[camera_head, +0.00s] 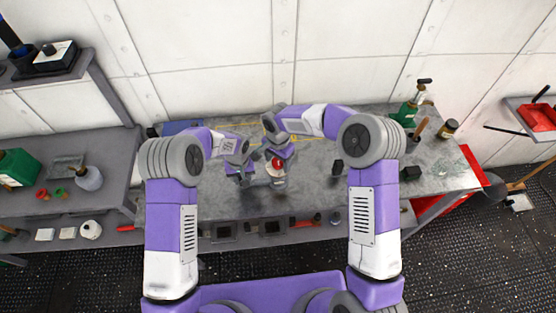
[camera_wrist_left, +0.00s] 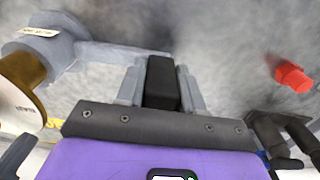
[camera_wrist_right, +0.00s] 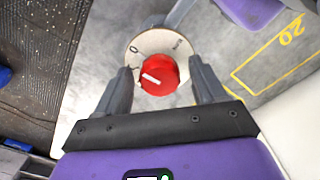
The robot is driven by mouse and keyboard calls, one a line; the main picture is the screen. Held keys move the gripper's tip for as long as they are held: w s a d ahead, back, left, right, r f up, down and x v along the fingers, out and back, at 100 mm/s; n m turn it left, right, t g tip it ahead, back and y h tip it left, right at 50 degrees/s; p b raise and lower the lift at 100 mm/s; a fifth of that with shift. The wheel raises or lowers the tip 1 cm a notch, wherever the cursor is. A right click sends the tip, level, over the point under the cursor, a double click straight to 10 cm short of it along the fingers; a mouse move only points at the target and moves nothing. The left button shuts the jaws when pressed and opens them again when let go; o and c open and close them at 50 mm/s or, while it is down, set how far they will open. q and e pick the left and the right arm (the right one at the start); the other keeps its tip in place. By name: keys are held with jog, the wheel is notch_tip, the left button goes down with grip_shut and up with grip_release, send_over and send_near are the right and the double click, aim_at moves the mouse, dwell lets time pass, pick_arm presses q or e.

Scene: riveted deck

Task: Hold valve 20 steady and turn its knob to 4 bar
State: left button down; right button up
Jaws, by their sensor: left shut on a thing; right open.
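Valve 20 is a grey body with a side bar, in the left wrist view (camera_wrist_left: 62,50), ending in a black grip (camera_wrist_left: 162,85). My left gripper (camera_wrist_left: 161,72) is shut on that grip. In the right wrist view the red knob (camera_wrist_right: 165,72) sits on a pale round dial (camera_wrist_right: 143,46). A 0 is at the dial's left; the lettering at upper right is too small to read surely. The knob's white pointer points left, near the 0 side. My right gripper (camera_wrist_right: 160,78) is open, with fingers on both sides of the knob. The knob also shows in the head view (camera_head: 277,162).
The grey bench (camera_head: 320,190) carries a yellow outline marked 20 (camera_wrist_right: 270,55) beside the valve. A red part (camera_wrist_left: 292,76) lies near my left gripper.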

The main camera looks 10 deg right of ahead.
jog(key=shift+c, duration=0.2)
jog(key=c, duration=1)
jog(key=shift+c, duration=0.2)
